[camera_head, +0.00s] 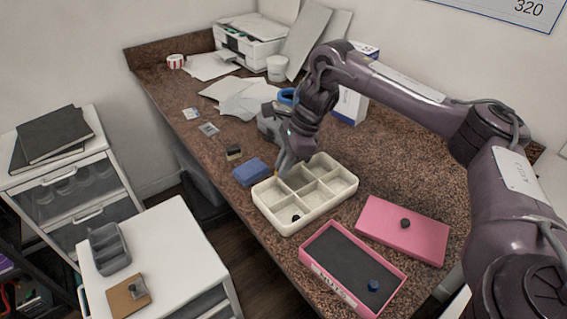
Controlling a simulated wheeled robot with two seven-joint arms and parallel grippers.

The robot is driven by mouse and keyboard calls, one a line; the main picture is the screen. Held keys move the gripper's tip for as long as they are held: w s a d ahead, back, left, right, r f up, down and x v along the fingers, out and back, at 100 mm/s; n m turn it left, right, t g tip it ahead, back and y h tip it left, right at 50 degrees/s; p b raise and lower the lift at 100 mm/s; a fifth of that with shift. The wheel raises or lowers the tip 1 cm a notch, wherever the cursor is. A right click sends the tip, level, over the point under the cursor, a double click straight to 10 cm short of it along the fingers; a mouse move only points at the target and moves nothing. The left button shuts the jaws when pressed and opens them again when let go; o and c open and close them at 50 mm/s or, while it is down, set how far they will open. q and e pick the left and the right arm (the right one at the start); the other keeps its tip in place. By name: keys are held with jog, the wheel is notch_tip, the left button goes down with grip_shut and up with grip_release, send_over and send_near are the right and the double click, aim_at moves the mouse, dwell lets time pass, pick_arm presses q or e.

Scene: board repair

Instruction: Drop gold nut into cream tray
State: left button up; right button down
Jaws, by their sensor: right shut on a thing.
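The cream tray (322,211) with several compartments sits on the brown speckled counter, near its front edge. A small dark piece (295,218) lies in its front compartment. My right gripper (279,171) points down at the tray's back left part, with its fingertips over or just inside the compartments there; the exact height is hard to tell. It is shut on the gold nut, of which only a tiny yellowish spot (277,174) shows between the fingertips. My left gripper is out of view.
A blue block (250,172) lies just left of the tray. An open pink box (340,255) with dark foam and its pink lid (403,229) lie to the right. Papers (240,98) and a printer (248,42) are at the back. A white cabinet (165,250) stands at lower left.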

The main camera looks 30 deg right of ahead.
jog(key=shift+r, duration=0.1)
jog(key=c, duration=1.3)
grip_release()
jog(key=p+v, duration=0.3)
jog(key=v, duration=0.4)
jog(key=shift+d+r, duration=0.15)
jog(key=shift+r, duration=0.2)
